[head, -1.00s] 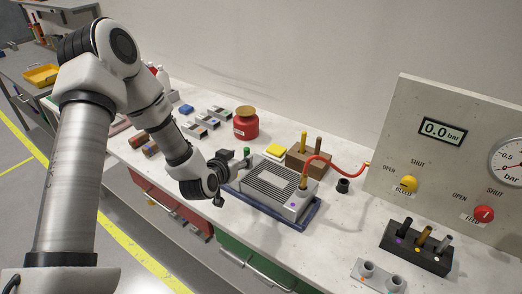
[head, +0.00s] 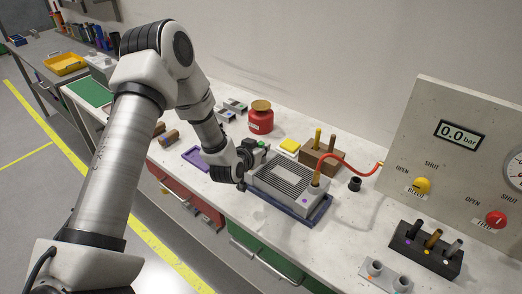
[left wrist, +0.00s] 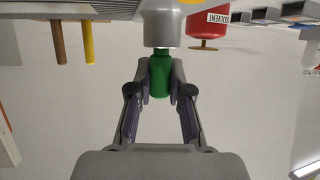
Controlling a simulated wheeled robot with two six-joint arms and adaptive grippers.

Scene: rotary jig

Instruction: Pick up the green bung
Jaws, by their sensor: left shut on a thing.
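The green bung (left wrist: 160,75) is between the two fingers of my left gripper (left wrist: 160,82) in the left wrist view, and the fingers are shut on it. One end of the bung faces a grey round port (left wrist: 163,24) of the ribbed block; I cannot tell whether it is still seated there. In the head view only a small green part of the bung (head: 263,144) shows at the back left corner of the grey ribbed block (head: 284,178), with my left gripper (head: 259,152) beside it. My right gripper is not in view.
The block sits on a blue base (head: 300,221). A red hose (head: 352,167) runs to the gauge panel (head: 456,163).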

